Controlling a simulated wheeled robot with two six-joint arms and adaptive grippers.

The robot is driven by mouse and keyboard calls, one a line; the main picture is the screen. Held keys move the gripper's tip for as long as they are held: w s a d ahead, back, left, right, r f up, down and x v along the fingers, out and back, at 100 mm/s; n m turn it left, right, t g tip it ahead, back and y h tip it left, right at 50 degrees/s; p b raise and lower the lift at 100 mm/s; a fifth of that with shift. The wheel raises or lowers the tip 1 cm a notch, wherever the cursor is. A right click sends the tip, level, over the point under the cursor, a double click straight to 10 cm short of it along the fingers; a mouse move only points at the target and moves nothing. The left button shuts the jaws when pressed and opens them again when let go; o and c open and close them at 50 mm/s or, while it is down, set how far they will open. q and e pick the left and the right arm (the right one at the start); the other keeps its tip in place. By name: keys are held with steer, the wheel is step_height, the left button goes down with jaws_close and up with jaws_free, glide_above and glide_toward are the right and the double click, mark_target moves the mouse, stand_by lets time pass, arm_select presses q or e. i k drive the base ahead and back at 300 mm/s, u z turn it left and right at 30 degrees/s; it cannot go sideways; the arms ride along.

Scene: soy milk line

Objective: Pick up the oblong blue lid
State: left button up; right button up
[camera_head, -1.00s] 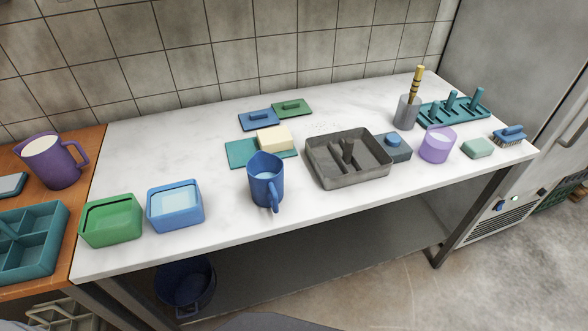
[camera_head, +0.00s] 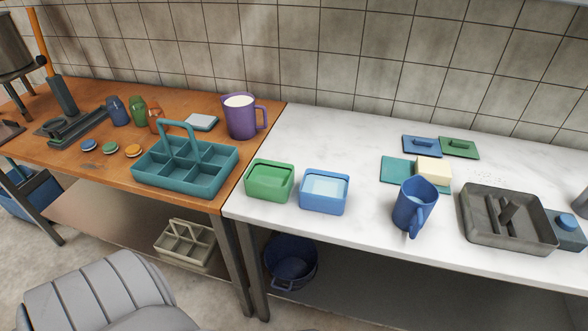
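The oblong blue lid (camera_head: 422,146), flat with a bar handle on top, lies at the back of the white table near the tiled wall. A similar green lid (camera_head: 459,148) lies right beside it on the right. A blue rectangular tub (camera_head: 325,205) with pale contents and a green rectangular tub (camera_head: 268,195) stand further forward and to the left. Neither of my grippers is in view.
In front of the lids are a teal mat (camera_head: 396,169) with a cream block (camera_head: 433,170), and a blue jug (camera_head: 414,205). A grey tray (camera_head: 508,243) stands right. A purple jug (camera_head: 239,128) and teal caddy (camera_head: 184,183) stand on the wooden table. White tabletop left of the lids is clear.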

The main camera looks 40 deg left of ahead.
mark_target(424, 146)
steer(key=u, duration=0.15)
steer(key=k, duration=0.35)
steer(key=u, duration=1.05)
steer(key=i, duration=0.7)
steer(key=z, duration=0.4)
